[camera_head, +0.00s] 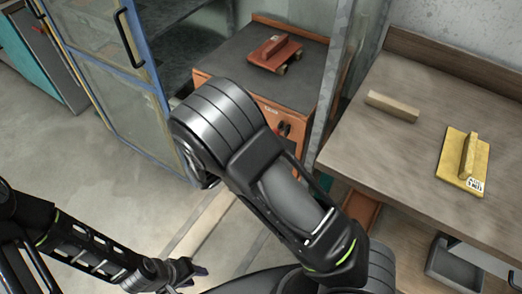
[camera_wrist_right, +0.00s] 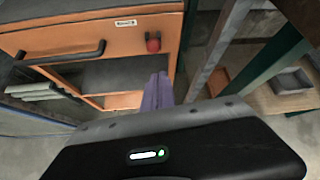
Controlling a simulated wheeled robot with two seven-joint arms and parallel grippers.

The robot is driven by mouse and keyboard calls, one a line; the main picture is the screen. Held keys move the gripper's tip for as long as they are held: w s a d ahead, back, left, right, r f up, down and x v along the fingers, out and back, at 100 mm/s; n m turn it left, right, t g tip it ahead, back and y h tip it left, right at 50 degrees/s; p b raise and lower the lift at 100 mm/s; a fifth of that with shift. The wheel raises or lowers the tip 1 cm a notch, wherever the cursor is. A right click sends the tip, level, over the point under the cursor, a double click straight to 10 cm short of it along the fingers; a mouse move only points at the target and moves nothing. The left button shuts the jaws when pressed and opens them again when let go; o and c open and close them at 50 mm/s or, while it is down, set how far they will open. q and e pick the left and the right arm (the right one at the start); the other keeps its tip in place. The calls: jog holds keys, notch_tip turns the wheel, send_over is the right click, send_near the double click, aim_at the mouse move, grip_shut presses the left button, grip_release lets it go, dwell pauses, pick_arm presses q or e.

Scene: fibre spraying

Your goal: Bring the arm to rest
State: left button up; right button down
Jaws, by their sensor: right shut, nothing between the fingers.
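My right arm (camera_head: 225,125) fills the middle of the head view, bent with its large joint raised in front of the orange cabinet; its gripper is hidden there. In the right wrist view my right gripper (camera_wrist_right: 157,92) shows its fingers together and empty, in front of the cabinet's open shelf. My left arm comes in from the lower left, with its gripper (camera_head: 196,272) low over the floor, apart from any object. Its fingers are too small to tell whether they are open or shut.
The orange cabinet (camera_head: 217,85) has a dark top carrying a red tool (camera_head: 274,52). At right, a wooden table (camera_head: 385,145) holds a beige block (camera_head: 392,107) and a yellow handled board (camera_head: 463,160). A blue-framed glass door (camera_head: 125,115) stands at left. Floor at left is clear.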

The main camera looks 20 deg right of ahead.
dwell(0.5)
jog(key=s+a+f+m+g+y, duration=0.3)
jog(key=s+f+m+g+y, duration=0.35)
jog(key=s+f, duration=0.8)
jog(key=s+a+m+y, duration=0.3)
jog(key=a+m, duration=0.3)
jog(key=m, duration=0.5)
jog(key=s+a+f+m+t+y, duration=0.1)
jog(key=s+a+m+y, duration=0.3)
jog(key=m, duration=0.6)
jog(key=shift+s+a+m, duration=0.35)
jog(key=shift+s+a, duration=0.55)
jog(key=shift+a, duration=0.15)
jog(key=shift+t, duration=0.25)
